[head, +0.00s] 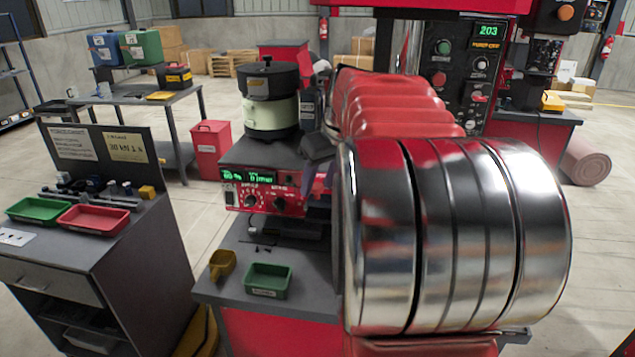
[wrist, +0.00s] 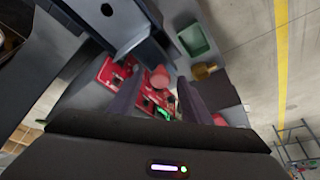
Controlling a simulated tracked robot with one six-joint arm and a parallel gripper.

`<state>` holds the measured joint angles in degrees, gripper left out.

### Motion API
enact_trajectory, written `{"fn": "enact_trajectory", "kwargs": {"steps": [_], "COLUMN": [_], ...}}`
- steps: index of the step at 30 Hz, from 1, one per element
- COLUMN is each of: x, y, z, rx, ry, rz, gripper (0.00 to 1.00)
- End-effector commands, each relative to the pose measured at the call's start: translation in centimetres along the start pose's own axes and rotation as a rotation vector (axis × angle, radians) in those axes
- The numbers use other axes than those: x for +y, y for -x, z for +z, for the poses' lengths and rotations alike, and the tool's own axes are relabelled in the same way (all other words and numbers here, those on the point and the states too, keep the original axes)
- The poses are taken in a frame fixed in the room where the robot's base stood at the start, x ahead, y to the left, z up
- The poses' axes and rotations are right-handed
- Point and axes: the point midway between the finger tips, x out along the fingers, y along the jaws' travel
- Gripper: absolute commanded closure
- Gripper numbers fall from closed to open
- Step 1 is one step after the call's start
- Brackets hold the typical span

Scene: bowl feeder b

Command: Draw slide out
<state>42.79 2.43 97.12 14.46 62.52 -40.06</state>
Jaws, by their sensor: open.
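In the wrist view my gripper (wrist: 160,78) is open, with its two dark fingers pointing up the picture. A round, dull-red knob-like part (wrist: 159,77) shows between the fingertips; I cannot tell its distance, or whether it belongs to the slide. A dark grey metal piece with a round hole (wrist: 112,22) lies just beyond the left finger. The red control box (wrist: 112,76) lies behind the fingers. In the head view the bowl feeder (head: 268,106) stands on this red control box (head: 262,188) with green displays. My arm covers the area to its right, and no slide is clearly visible there.
A green tray (head: 268,280) and a yellow scoop (head: 221,264) lie at the bench front. A cabinet at left carries a green tray (head: 39,208) and a red tray (head: 93,219). A machine panel (head: 478,75) stands behind my arm. Floor is open between cabinet and bench.

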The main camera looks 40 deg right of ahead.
Motion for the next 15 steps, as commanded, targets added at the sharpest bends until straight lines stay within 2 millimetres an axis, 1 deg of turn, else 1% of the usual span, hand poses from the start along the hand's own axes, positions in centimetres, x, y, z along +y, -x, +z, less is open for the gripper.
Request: {"fn": "enact_trajectory", "kwargs": {"steps": [6, 8, 15], "x": [0.0, 0.01, 0.01], "y": [-0.02, -0.02, -0.01], "z": [0.01, 0.01, 0.01], "rx": [0.0, 0.0, 0.0], "ry": [0.0, 0.0, 0.0], "rz": [0.0, 0.0, 0.0], "gripper": [0.56, 0.59, 0.76]}}
